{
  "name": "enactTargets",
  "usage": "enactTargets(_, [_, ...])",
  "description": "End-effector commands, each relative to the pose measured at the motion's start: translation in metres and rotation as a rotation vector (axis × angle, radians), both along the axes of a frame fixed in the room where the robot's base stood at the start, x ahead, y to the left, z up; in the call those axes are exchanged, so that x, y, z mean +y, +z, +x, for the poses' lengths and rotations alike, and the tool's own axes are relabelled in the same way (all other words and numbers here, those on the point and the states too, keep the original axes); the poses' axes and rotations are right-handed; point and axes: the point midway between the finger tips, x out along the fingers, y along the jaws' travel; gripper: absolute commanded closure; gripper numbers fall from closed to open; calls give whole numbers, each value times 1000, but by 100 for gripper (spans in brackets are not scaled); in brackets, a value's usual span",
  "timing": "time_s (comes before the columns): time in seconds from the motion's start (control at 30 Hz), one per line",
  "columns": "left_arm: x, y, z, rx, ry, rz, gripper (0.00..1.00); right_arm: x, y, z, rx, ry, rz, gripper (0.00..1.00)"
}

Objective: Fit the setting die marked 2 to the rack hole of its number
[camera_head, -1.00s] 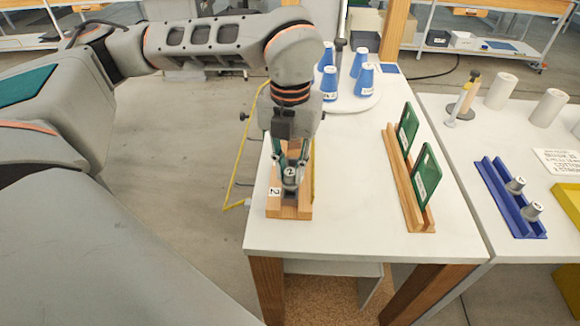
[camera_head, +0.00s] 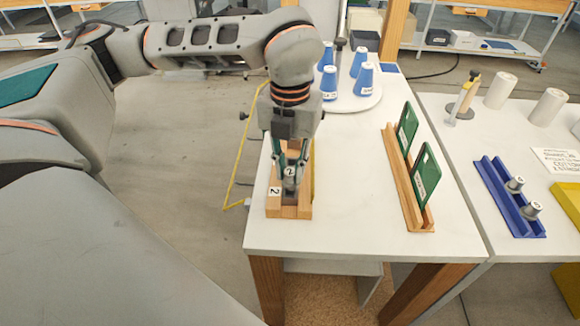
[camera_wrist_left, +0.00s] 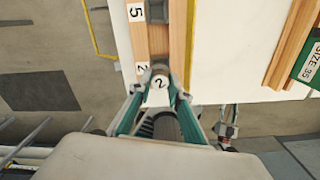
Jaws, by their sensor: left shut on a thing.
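The setting die marked 2 (camera_head: 291,172) is grey with a white number label. My left gripper (camera_head: 290,188) is shut on it, pointing down over the near end of the wooden rack (camera_head: 303,212). A label 2 sits on the rack, left of the die. In the left wrist view the die (camera_wrist_left: 159,83) shows between the fingers of my left gripper (camera_wrist_left: 161,94), beside the rack's label 2. The rack (camera_wrist_left: 178,45) also carries a label 5 farther along. The hole and the die's lower end are hidden, so I cannot tell whether it is inserted.
A wooden stand (camera_head: 405,182) with green plates is to the right. Blue cones (camera_head: 363,75) stand on a round white tray (camera_head: 345,104) behind. The white tabletop (camera_head: 355,215) between rack and stand is clear.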

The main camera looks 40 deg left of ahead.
Motion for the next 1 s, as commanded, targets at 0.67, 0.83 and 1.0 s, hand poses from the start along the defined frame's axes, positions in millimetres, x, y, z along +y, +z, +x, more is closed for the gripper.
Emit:
enactTargets(0.67, [0, -8, 0, 0, 0, 0, 100, 0, -2, -1, 2, 0, -1, 64])
enactTargets(0.83, [0, -8, 0, 0, 0, -1, 100, 0, -2, -1, 2, 0, -1, 64])
enactTargets(1.0, [0, -8, 0, -1, 0, -1, 100, -1, -2, 0, 1, 0, 0, 64])
